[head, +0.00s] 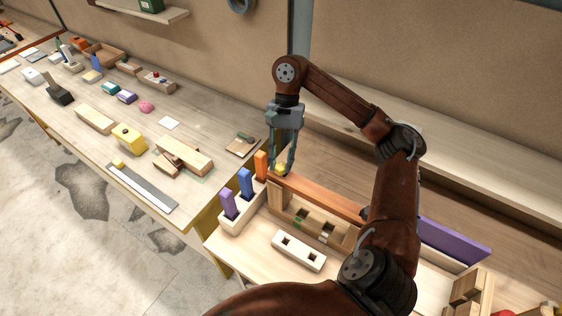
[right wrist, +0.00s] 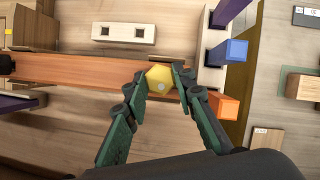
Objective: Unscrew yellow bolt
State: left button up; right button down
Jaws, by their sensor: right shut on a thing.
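The yellow bolt (head: 281,169) sits at the left end of the long orange-brown wooden bar (head: 318,196). It shows in the right wrist view as a yellow hexagonal head (right wrist: 159,78) on that bar (right wrist: 85,70). My right gripper (head: 282,165) points down from above, its green fingers shut on the bolt head from both sides. In the right wrist view the fingertips (right wrist: 160,76) touch the head. The bolt's shaft is hidden. My left gripper is in neither view.
A pale block with purple, blue (head: 245,183) and orange (head: 261,164) pegs stands left of the bar, close to my right fingers. A white block with two square holes (head: 299,251) lies in front. A purple board (head: 453,239) is at right. The left bench holds many small items.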

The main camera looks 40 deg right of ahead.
jog(key=shift+w+d, duration=0.1)
jog(key=shift+d, duration=0.05)
jog(key=c, duration=1.5)
grip_release()
jog(key=shift+f, duration=0.1)
jog(key=shift+d, duration=0.1)
jog(key=shift+v, duration=4)
